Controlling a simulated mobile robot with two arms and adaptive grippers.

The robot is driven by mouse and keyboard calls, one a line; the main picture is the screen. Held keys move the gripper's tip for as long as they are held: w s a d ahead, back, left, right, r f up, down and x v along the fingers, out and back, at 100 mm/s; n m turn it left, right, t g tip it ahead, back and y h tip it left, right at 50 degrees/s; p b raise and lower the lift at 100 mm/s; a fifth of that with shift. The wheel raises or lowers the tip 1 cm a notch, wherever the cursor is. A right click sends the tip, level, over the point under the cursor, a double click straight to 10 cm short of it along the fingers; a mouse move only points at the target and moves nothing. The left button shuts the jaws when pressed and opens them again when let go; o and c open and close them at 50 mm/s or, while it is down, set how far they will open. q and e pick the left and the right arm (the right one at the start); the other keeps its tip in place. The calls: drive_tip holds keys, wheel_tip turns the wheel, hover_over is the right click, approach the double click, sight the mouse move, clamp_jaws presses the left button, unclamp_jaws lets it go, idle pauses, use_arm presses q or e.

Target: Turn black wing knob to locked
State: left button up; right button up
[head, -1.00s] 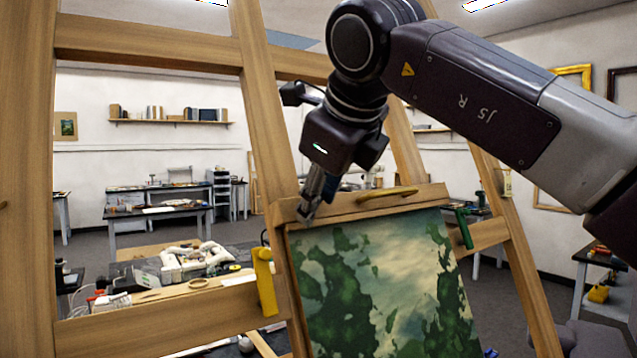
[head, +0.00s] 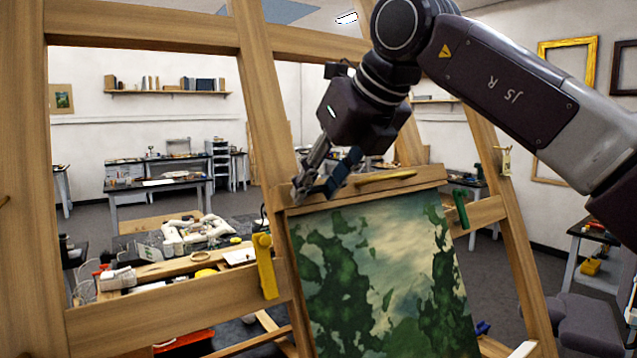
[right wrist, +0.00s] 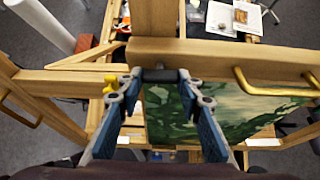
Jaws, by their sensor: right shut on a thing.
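The black wing knob (right wrist: 160,75) shows in the right wrist view as a short dark bar on the wooden top bar of the easel (right wrist: 208,56). My right gripper (right wrist: 159,80) has a fingertip at each end of the bar and is shut on it. In the head view my right gripper (head: 305,191) reaches down from the upper right to the top left corner above the green landscape painting (head: 385,280). There its fingers hide most of the knob. Any locked marking is not visible. My left gripper is out of view.
A brass handle (head: 385,179) sits on the same bar, right of the gripper. A yellow lever (head: 265,268) and a green lever (head: 460,210) are on the easel frame. A cluttered workbench (head: 135,246) stands behind.

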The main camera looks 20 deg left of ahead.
drive_tip(key=shift+f, duration=0.1)
drive_tip(key=o, duration=1.2)
drive_tip(key=shift+c, duration=0.2)
drive_tip(key=shift+d+r, duration=0.1)
drive_tip(key=shift+r, duration=0.2)
drive_tip(key=v, duration=1.1)
drive_tip(key=shift+d, duration=0.15)
